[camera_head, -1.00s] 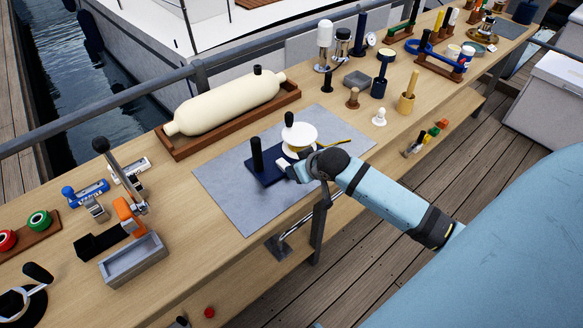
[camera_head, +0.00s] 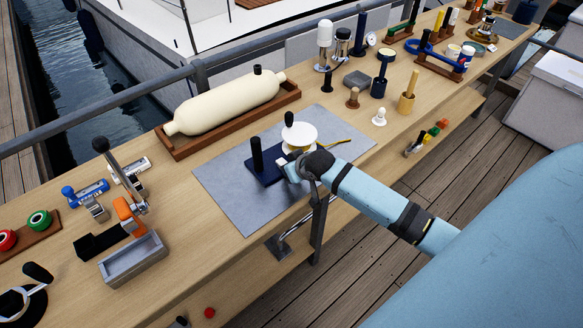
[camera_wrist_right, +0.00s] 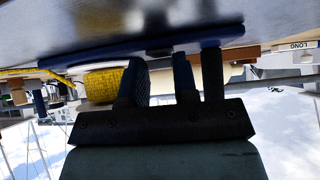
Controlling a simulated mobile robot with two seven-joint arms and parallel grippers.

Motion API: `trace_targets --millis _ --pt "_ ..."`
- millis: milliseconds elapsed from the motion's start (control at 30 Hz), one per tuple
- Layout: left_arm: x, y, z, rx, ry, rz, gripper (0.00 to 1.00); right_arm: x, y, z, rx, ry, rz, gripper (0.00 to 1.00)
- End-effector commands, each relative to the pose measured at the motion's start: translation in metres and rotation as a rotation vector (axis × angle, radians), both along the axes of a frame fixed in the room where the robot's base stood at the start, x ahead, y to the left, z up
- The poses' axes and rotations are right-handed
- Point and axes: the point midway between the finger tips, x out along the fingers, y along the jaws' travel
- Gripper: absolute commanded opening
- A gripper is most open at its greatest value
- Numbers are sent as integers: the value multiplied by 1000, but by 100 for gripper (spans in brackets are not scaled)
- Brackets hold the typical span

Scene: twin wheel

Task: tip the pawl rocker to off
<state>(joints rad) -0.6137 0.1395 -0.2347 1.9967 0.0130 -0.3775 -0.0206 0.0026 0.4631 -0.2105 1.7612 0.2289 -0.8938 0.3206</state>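A winch-like unit stands on the grey mat: a navy base (camera_head: 262,174) with a dark upright post (camera_head: 257,155) and a white reel (camera_head: 300,138) with a black knob (camera_head: 289,119). Yellow line runs off the reel. My right gripper (camera_head: 291,171) is at the base's near edge, below the reel. A small white piece (camera_head: 281,162) shows beside its fingers; I cannot tell whether it is the pawl rocker. In the right wrist view the fingers (camera_wrist_right: 160,80) stand apart beside the yellow winding (camera_wrist_right: 103,84) and navy base (camera_wrist_right: 150,52). My left gripper is not in view.
The grey mat (camera_head: 235,200) has bare room left of the unit. A cream cylinder (camera_head: 225,102) lies in a wooden tray behind. A grey open box (camera_head: 133,259) and orange-handled clamp (camera_head: 128,215) stand left. Several small posts and cups stand right.

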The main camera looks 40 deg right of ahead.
Motion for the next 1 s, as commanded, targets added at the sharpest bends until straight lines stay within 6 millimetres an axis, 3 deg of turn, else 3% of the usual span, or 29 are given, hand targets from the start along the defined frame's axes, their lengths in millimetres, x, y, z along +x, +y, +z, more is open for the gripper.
trace_targets --millis 400,733,767,867,1000 --pt "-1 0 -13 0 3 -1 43 -5 0 -11 5 -205 -1 4" --pt "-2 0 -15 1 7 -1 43 -4 0 -9 5 -225 0 4" --pt "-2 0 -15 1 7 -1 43 -4 0 -9 5 -225 0 30" --pt "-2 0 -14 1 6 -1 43 -4 0 -9 5 -224 0 53" --pt "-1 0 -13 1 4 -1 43 -4 0 -9 5 -224 0 53"
